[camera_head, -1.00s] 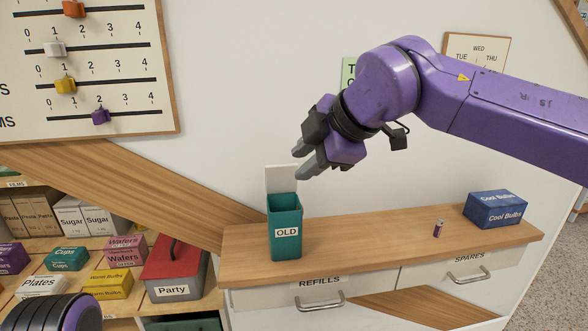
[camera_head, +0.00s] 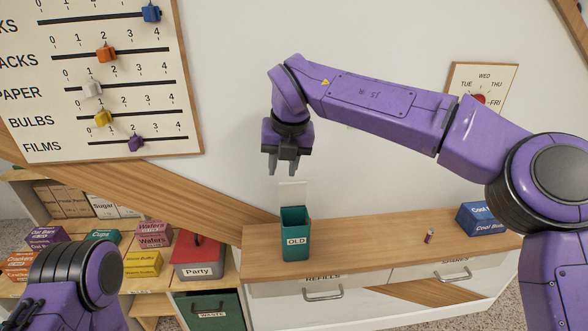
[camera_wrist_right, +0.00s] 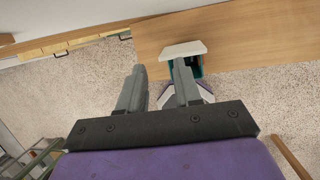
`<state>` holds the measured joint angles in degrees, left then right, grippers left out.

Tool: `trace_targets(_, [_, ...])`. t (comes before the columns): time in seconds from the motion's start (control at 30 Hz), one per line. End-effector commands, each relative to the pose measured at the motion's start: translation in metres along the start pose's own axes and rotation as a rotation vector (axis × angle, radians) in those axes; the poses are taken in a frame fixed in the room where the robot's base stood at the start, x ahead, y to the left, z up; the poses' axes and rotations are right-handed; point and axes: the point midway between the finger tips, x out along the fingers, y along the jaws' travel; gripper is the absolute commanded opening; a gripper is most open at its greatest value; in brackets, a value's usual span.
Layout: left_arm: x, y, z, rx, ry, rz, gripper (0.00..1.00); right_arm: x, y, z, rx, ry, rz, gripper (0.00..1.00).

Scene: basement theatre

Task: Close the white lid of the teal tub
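The teal tub (camera_head: 295,252), labelled OLD, stands on the wooden counter. Its white lid (camera_head: 292,194) stands upright at the tub's back edge, and the tub is open. My right gripper (camera_head: 283,170) points down just above the lid in the head view, with its fingers apart and nothing between them. In the right wrist view the open fingers (camera_wrist_right: 160,68) show near the white lid (camera_wrist_right: 183,49), one finger overlapping it. Part of the tub (camera_wrist_right: 199,66) shows behind that finger. I cannot tell whether finger and lid touch.
The wooden counter (camera_head: 370,239) is clear right of the tub, up to a small purple cylinder (camera_head: 429,236) and a blue Cool Bulbs box (camera_head: 482,220). A red-lidded Party box (camera_head: 198,257) and shelves of cartons are on the left. The wall is behind.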

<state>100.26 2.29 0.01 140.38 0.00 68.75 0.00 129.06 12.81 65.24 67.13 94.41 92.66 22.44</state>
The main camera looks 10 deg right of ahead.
Motion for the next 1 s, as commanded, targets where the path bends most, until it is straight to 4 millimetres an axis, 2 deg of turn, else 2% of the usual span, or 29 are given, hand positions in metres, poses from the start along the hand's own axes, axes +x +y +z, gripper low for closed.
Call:
trace_targets(0.03, [-0.010, -0.001, -0.004, 0.000, 0.000, 0.000, 0.44, -0.007, 0.002, 0.004, -0.153, 0.019, -0.017, 0.33])
trace_targets(0.1, [-0.013, -0.001, -0.005, 0.000, 0.000, 0.000, 0.44, -0.010, 0.000, 0.007, -0.401, 0.049, -0.034, 0.33])
trace_targets(0.3, [-0.011, -0.001, -0.005, 0.000, 0.000, 0.000, 0.44, -0.023, -0.015, 0.012, -1.080, 0.129, -0.032, 0.33])
trace_targets(0.4, [-0.011, -0.001, -0.005, 0.000, 0.000, 0.000, 0.44, -0.026, -0.020, 0.009, -1.352, 0.167, -0.008, 0.33])
trace_targets(0.5, [-0.011, -0.001, -0.005, 0.000, 0.000, 0.000, 0.44, -0.027, -0.021, 0.006, -1.536, 0.191, 0.017, 0.33])
trace_targets(0.67, [-0.010, -0.001, -0.004, 0.000, 0.000, 0.000, 0.44, -0.019, -0.022, 0.004, -1.637, 0.196, 0.030, 0.33])
trace_targets(1.0, [-0.004, 0.000, -0.002, 0.000, 0.000, 0.000, 0.44, 0.050, -0.030, -0.006, -1.636, 0.196, 0.031, 0.33])
